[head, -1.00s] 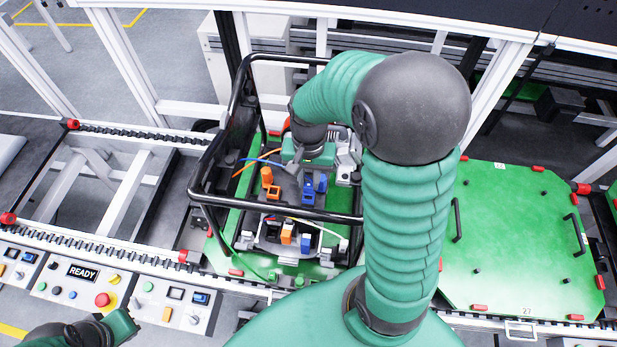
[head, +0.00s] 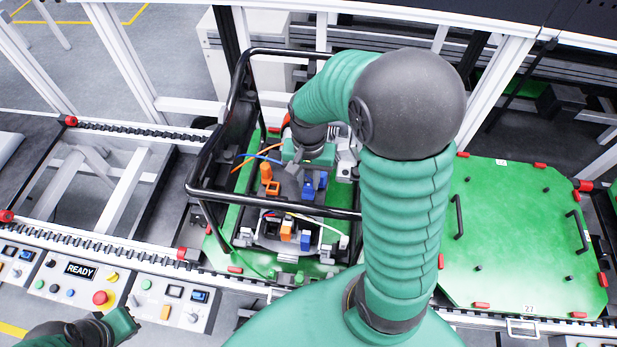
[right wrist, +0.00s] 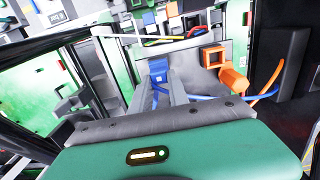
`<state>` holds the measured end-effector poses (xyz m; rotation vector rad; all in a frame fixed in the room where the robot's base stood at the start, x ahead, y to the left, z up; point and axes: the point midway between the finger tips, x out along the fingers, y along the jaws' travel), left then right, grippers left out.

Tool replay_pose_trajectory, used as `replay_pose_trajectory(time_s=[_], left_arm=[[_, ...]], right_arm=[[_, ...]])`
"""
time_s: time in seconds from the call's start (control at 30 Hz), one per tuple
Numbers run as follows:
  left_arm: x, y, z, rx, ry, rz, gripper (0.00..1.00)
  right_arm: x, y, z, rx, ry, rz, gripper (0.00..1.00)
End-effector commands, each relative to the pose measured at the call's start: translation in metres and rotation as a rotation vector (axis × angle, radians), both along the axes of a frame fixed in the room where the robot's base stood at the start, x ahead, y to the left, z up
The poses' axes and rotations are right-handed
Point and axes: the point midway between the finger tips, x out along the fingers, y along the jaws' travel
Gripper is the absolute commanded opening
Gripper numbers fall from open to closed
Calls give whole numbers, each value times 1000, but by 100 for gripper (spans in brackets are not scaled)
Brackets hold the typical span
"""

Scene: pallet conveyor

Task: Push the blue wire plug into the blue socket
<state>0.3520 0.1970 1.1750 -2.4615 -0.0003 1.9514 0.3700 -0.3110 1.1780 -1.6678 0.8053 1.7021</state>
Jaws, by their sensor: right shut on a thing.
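My right gripper (head: 306,172) reaches down over the fixture on the green pallet. In the right wrist view, its two grey fingers (right wrist: 162,88) are shut around the blue wire plug (right wrist: 157,98), with blue wire between them. A blue housing (right wrist: 157,70), which looks like the blue socket, is right at the fingertips. It shows as blue blocks (head: 308,189) just below the gripper in the head view. How far the plug sits in the socket I cannot tell. My left gripper (head: 124,326) is at the bottom left, over the control panel's edge; its fingers are not clear.
An orange socket (right wrist: 213,57) and orange plug (right wrist: 232,79) with wire stand beside the blue parts. A black tubular frame (head: 280,209) surrounds the fixture. A second green pallet (head: 520,240) lies at right. A control panel (head: 120,290) is at front left.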

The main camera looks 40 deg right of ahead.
Motion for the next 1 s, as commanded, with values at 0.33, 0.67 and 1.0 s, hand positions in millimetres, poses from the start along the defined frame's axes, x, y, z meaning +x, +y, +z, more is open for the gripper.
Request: replay_pose_trajectory(time_s=[0.33,0.67,1.0], left_arm=[[0,0,0,0,0,0,0],[0,0,-1,0,0,0,0],[0,0,-14,0,0,0,0]], right_arm=[[0,0,0,0,0,0,46],[1,0,7,0,-1,0,46],[3,-2,93,-2,-7,1,46]])
